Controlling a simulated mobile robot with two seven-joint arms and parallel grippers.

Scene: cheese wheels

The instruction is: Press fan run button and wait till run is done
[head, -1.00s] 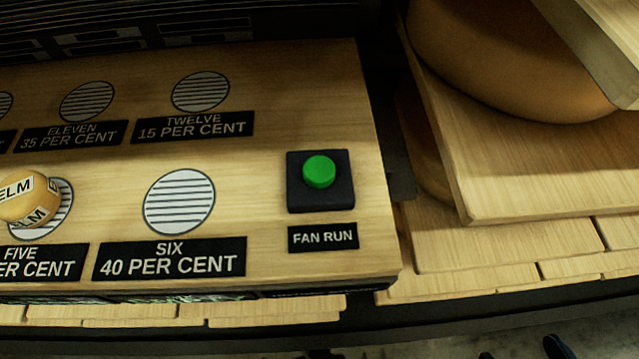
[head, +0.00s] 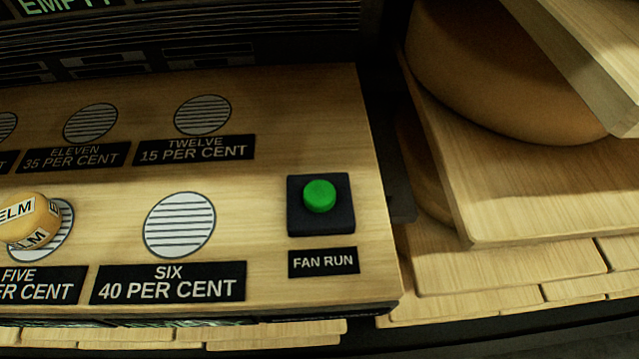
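The fan run button (head: 320,196) is a round green cap on a square black base (head: 321,222). It stands at the right end of a wooden panel (head: 260,180), above a black label (head: 323,262) reading FAN RUN. The cap stands raised above its base and nothing touches it. Neither of my grippers shows in the head view.
Round striped vents with percent labels line the panel, such as vent six (head: 180,225) and vent twelve (head: 202,115). A small yellow ELM-marked piece (head: 28,221) sits on vent five. Shelves (head: 540,190) with a large cheese wheel (head: 500,75) stand at the right.

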